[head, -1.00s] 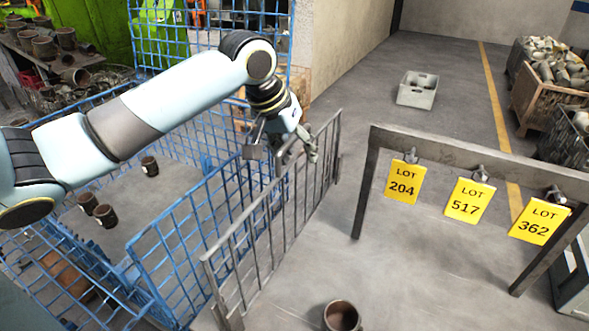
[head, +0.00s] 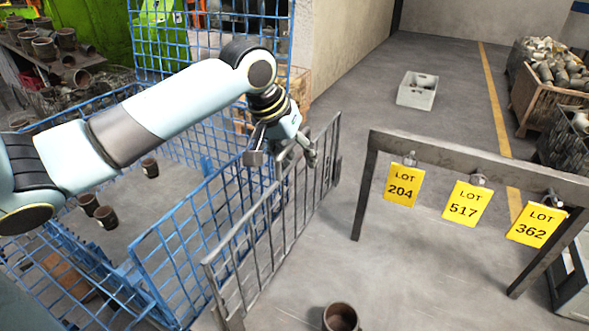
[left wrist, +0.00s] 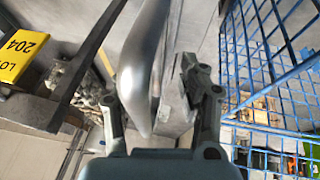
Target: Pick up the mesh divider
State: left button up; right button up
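A grey barred divider (head: 240,224) stands upright beside the blue wire-mesh cage (head: 185,235) in the head view; I take it to be the mesh divider. My left gripper (head: 283,157) is open over the far part of its top rail, fingers spread to either side. In the left wrist view, a smooth grey bar (left wrist: 146,65) runs between the two open fingers (left wrist: 158,105), apparently the divider's rail. A gap shows on the finger to the right; I cannot tell whether either finger touches it. My right gripper is not in view.
Dark brown cups (head: 106,217) lie inside the cage. Another cup (head: 340,317) stands at the front. A metal rack (head: 460,156) with yellow lot tags (head: 466,204) stands to the right. A grey crate (head: 417,91) sits on open floor behind.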

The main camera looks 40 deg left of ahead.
pick_arm(q)
grip_shut()
dwell(0.5)
jog(key=shift+r+b, duration=0.1)
jog(key=shift+b, duration=0.25)
notch_tip(320, 180, up, 31)
jog(key=p, duration=0.9)
dwell(1.4)
